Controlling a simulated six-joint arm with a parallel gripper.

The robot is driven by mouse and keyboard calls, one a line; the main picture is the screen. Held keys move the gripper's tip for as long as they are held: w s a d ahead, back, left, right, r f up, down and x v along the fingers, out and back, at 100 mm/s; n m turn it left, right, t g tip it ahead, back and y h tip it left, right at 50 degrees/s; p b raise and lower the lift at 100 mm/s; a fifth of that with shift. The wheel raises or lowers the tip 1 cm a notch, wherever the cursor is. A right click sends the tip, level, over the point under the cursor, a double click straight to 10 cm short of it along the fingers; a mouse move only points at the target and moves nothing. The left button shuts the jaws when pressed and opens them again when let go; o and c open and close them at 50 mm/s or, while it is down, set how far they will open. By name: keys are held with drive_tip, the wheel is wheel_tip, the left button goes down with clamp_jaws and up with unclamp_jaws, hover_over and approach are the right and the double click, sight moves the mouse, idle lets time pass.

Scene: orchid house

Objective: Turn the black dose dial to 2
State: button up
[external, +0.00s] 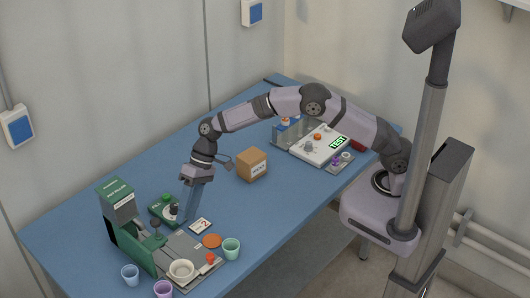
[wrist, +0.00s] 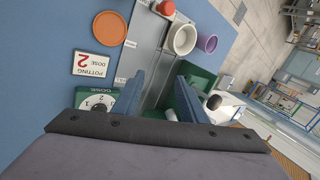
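The green dose box (external: 158,209) stands on the blue table beside the pot filler. Its black dose dial (external: 174,209) sits on a white numbered disc. In the wrist view the box (wrist: 88,120) and its white disc (wrist: 95,101) show beside the left finger, which hides part of them; I cannot tell which number the dial points at. My gripper (external: 189,216) points down just right of the dial in the external view. In the wrist view my gripper (wrist: 159,82) is open with nothing between its fingers. A card reading "POTTING DOSE 2" (wrist: 94,64) lies nearby; it also shows externally (external: 200,226).
The green pot filler (external: 124,222) stands left of the dial, with a grey base, a red button (external: 210,258) and a white cup (external: 181,270). A cardboard box (external: 252,164) stands behind; the table between is clear.

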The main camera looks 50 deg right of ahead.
sight(174, 205)
drive_tip(key=w+d+n+t+h, duration=0.3)
drive_tip(key=w+d+n, duration=0.3)
drive_tip(key=w, duration=0.3)
drive_tip(key=shift+w+d+t+h, duration=0.25)
drive_tip(key=shift+w+t+h, duration=0.1)
drive_tip(key=shift+t, duration=0.35)
drive_tip(key=shift+p+x, duration=1.35)
drive_tip(key=shift+x, duration=2.25)
drive_tip(key=shift+s, duration=0.1)
clamp_jaws()
